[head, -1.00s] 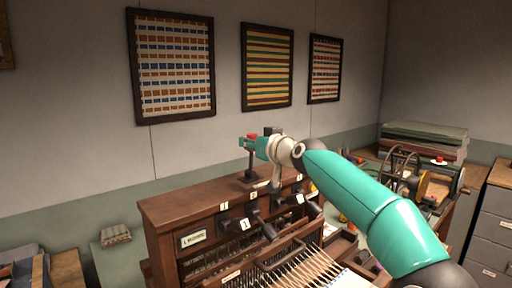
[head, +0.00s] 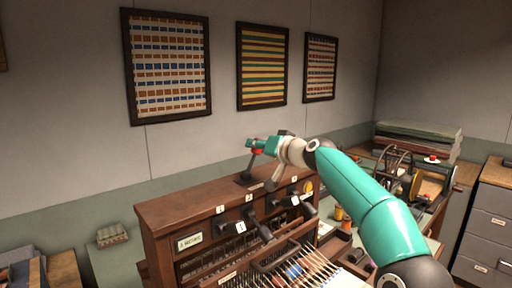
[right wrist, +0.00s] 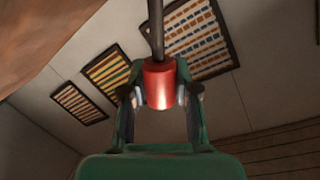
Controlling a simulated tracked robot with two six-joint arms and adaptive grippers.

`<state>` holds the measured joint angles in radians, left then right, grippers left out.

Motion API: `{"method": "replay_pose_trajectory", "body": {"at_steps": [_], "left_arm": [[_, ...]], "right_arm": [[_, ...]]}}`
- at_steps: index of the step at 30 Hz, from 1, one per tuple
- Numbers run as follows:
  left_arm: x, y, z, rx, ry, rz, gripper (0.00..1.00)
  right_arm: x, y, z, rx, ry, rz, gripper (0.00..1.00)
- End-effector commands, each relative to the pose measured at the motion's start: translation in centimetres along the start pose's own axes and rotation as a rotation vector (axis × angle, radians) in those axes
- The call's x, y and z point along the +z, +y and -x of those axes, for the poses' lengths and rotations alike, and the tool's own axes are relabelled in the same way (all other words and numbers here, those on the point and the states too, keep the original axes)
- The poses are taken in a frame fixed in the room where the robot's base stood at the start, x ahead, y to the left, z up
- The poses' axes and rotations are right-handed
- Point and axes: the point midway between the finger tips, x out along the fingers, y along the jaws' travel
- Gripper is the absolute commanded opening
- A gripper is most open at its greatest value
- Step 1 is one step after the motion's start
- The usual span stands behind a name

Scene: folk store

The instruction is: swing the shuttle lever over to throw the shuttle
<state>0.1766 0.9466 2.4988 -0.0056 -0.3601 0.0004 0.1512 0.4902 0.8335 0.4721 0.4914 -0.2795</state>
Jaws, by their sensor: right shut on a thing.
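The shuttle lever (head: 249,167) is a dark rod on a small base on top of the wooden loom (head: 165,217). It leans to the right in the head view. Its red knob (head: 257,151) is at the top, partly covered by my gripper. My right gripper (head: 258,145) is shut on this knob. In the right wrist view the red knob (right wrist: 159,84) sits between the two fingertips, with the dark rod (right wrist: 156,30) running up from it. My left gripper is not in view.
Dark handles (head: 264,232) with numbered tags stick out from the loom front. Pale warp threads (head: 318,262) with coloured pieces among them lie below. A bench with a wheel device (head: 396,165) and a grey drawer cabinet (head: 490,220) stand at right. Framed weavings hang behind.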

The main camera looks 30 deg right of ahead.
Motion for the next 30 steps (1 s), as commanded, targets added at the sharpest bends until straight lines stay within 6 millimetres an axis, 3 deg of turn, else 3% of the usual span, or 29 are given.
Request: {"method": "replay_pose_trajectory", "body": {"at_steps": [6,7,12,23,30], "left_arm": [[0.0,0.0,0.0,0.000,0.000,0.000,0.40],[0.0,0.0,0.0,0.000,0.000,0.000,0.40],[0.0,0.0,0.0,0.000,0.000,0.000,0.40],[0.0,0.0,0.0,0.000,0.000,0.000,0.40],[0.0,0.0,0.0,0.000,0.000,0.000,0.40]], "right_arm": [[0.1,0.2,-0.1,0.002,-0.002,-0.008,0.00],[0.1,0.2,-0.1,0.002,-0.002,-0.008,0.31],[0.1,0.1,-0.1,0.002,-0.002,-0.006,0.56],[0.0,0.0,0.2,0.000,0.000,-0.003,0.56],[-0.1,0.1,2.2,0.001,0.001,-0.003,0.56]]}}
